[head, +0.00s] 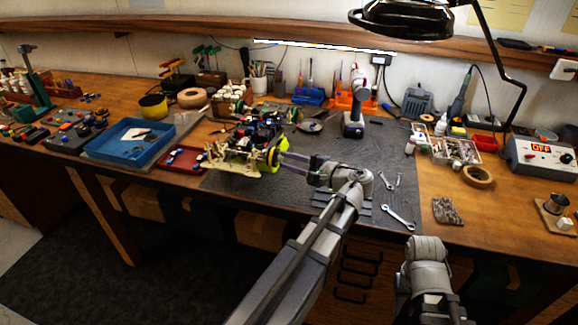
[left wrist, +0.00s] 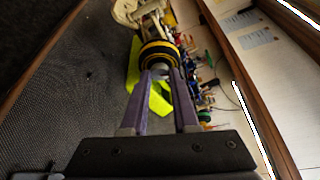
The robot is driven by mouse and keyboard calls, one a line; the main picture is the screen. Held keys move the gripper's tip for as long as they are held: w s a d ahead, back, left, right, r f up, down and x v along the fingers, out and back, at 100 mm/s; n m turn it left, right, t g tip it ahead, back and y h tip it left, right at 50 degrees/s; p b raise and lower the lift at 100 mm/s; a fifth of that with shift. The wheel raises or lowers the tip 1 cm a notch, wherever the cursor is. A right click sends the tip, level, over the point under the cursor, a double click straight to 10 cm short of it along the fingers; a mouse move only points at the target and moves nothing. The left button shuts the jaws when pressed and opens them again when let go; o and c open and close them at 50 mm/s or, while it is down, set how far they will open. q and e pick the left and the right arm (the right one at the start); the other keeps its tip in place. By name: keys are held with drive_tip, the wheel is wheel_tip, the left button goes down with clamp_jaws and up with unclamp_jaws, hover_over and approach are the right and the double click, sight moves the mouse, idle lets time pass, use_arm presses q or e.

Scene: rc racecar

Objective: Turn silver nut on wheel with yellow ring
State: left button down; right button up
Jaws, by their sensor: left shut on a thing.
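The RC racecar (head: 252,140) stands on the dark work mat with its tan front end to the left. A wheel with a yellow ring (head: 279,153) is on its near right side. The wheel also shows in the left wrist view as a black tire with a yellow ring (left wrist: 158,50). My left gripper (head: 284,157) reaches it from the right. In the left wrist view its purple fingers (left wrist: 161,73) close in at the hub, shut on the silver nut (left wrist: 160,69), which is mostly hidden between the tips. Only links of my right arm show; its gripper is out of view.
Wrenches (head: 398,214) lie on the mat (head: 335,150) to the right of my left gripper. A red tray (head: 183,160) and a blue tray (head: 130,143) are left of the car. A cordless driver (head: 354,115) stands behind. The mat right of the car is mostly clear.

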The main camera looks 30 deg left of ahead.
use_arm(q)
drive_tip(key=shift+f+n+t+y+b, duration=0.2)
drive_tip(key=shift+n+y+b, duration=0.25)
drive_tip(key=shift+n+b, duration=0.4)
drive_tip(key=shift+f+n+t+y+b, duration=0.1)
drive_tip(key=shift+n+t+y+b, duration=0.1)
drive_tip(key=shift+n+y+b, duration=0.6)
drive_tip(key=shift+n+h, duration=0.35)
drive_tip(key=shift+n, duration=0.1)
drive_tip(key=c, duration=0.6)
unclamp_jaws()
drive_tip(key=shift+c, duration=0.2)
drive_tip(key=shift+d, duration=0.15)
drive_tip(key=d, duration=0.2)
drive_tip(key=s+d, duration=0.1)
drive_tip(key=d, duration=0.4)
drive_tip(key=shift+s+d, duration=0.15)
drive_tip(key=shift+d, duration=0.1)
